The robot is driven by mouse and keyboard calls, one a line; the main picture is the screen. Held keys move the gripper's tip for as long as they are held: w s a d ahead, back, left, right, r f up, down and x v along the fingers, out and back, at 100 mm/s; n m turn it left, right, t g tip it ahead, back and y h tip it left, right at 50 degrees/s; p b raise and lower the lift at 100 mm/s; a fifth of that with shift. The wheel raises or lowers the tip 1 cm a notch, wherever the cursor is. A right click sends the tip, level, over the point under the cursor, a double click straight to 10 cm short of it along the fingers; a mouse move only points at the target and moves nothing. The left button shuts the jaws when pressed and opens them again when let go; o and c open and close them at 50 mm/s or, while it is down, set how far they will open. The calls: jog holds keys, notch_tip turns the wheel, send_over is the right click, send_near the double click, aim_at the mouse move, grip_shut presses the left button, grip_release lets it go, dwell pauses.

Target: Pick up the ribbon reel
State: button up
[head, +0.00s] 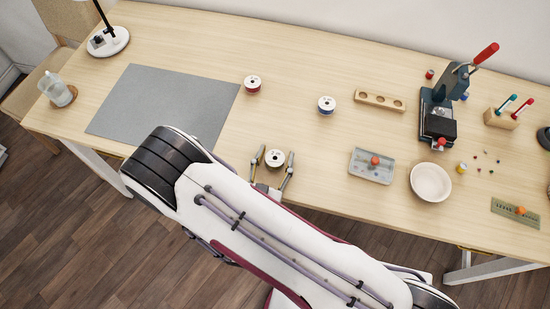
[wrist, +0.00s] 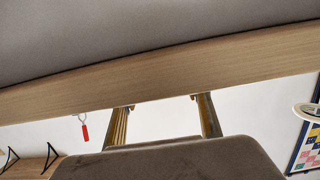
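Three reels stand on the light wood table (head: 300,60) in the head view. A white-topped reel (head: 274,158) is near the front edge, a red-edged one (head: 253,84) behind it and a blue-edged one (head: 327,105) to the right. I cannot tell which one the task means. My gripper (head: 275,153) is open, with one finger on each side of the white-topped reel and small gaps showing. Both fingers are also spread in the wrist view (wrist: 162,101), with nothing seen between them. No reel is recognisable there.
A grey mat (head: 165,108) lies to the left. To the right are a grey tray (head: 357,172), a white bowl (head: 431,182), a wooden holder (head: 380,100) and a press (head: 438,110). The wrist view shows a wood strip (wrist: 60,95) below a large grey surface.

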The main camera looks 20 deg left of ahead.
jog(key=c, duration=0.6)
jog(key=shift+o, duration=0.2)
jog(key=shift+r, duration=0.2)
notch_tip(320, 180, up, 10)
jog(key=shift+f, duration=0.25)
dwell(0.4)
jog(key=shift+d, duration=0.1)
dwell(0.7)
